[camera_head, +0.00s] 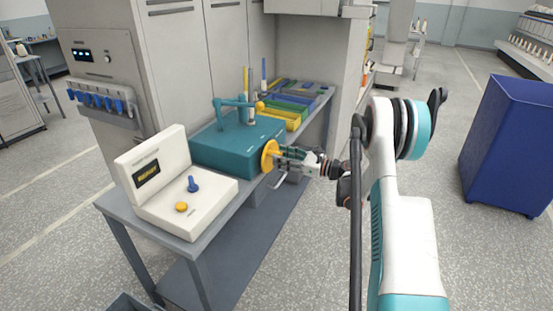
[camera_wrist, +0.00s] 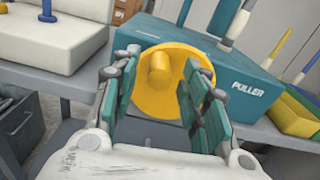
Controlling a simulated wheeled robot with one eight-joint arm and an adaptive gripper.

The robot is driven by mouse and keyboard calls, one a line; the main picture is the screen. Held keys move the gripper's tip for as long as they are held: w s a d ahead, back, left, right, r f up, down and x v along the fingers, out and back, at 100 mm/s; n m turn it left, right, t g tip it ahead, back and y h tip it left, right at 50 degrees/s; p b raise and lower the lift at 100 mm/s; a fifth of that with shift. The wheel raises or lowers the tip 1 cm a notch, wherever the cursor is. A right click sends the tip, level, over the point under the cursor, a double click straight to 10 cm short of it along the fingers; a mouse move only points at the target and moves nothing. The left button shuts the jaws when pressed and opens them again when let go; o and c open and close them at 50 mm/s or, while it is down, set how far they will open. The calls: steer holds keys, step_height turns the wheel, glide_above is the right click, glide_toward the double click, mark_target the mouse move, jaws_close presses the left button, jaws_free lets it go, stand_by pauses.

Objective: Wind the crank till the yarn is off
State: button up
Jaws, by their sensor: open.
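The teal puller box (camera_head: 238,146) sits on the grey bench, with "PULLER" on its front in the wrist view (camera_wrist: 245,85). A yellow crank wheel (camera_head: 269,156) is on its front face; in the wrist view the crank wheel (camera_wrist: 150,98) shows a round knob (camera_wrist: 159,70) sticking out toward me. My gripper (camera_head: 280,157) is right in front of the wheel. In the wrist view my gripper (camera_wrist: 157,95) is open, its teal finger pads to the left and right of the knob. I cannot tell whether the pads touch the wheel. No yarn can be made out clearly.
A white console (camera_head: 180,205) with a small display, a blue lever (camera_head: 193,184) and a yellow button (camera_head: 181,207) stands left of the puller. Colored trays (camera_head: 290,108) lie behind it. A blue cabinet (camera_head: 508,135) stands at right. Open floor lies in front of the bench.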

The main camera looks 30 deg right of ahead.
steer(key=shift+b+x, duration=0.3)
steer(key=shift+x, duration=1.1)
jaws_close()
steer(key=shift+s+a+f+n, duration=0.1)
steer(key=shift+a+f+n, duration=0.05)
steer(key=shift+n, duration=0.4)
steer(key=shift+s+a+f+n, duration=0.1)
steer(key=shift+a+f+n, duration=0.05)
steer(key=shift+n, duration=0.4)
jaws_free()
